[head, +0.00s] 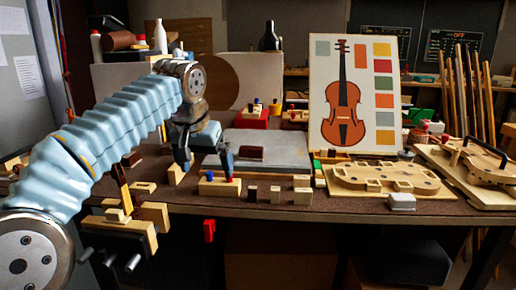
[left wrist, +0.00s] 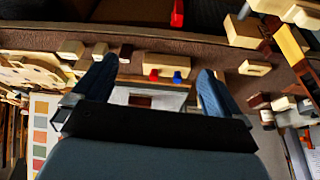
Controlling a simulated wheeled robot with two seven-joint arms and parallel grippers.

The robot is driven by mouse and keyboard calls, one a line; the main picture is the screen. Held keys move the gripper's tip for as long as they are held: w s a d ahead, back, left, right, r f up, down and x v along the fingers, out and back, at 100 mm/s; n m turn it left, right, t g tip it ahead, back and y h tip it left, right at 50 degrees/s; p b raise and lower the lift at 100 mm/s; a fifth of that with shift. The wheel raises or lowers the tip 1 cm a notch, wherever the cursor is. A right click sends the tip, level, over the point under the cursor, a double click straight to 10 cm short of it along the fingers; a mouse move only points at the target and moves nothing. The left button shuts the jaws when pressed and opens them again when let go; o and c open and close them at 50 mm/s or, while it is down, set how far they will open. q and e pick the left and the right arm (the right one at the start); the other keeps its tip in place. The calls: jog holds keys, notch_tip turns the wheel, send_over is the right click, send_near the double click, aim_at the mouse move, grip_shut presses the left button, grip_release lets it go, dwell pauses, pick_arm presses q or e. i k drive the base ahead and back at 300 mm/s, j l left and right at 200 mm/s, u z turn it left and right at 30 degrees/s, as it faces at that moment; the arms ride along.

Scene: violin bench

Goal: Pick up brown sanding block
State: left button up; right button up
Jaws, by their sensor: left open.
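A brown block (head: 250,153), dark reddish in colour, lies flat on the grey plate (head: 285,137) in the middle of the bench. In the left wrist view the same brown block (left wrist: 139,101) shows small between my fingers, partly cut off by the gripper body. My left gripper (head: 206,160) is open and empty, with its fingers pointing down above the bench, left of the block in the head view. In the left wrist view its two dark blue fingers (left wrist: 152,88) are wide apart. My right gripper is in neither view.
A cream block with red and blue pegs (head: 219,186) stands near the front edge, with small blocks (head: 275,194) to its right. A wooden violin form (head: 385,180) lies on the right. A violin chart (head: 355,95) stands behind. A wooden vise (head: 118,228) is at front left.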

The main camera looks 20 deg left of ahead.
aim_at(253, 153)
jog(key=i, duration=1.05)
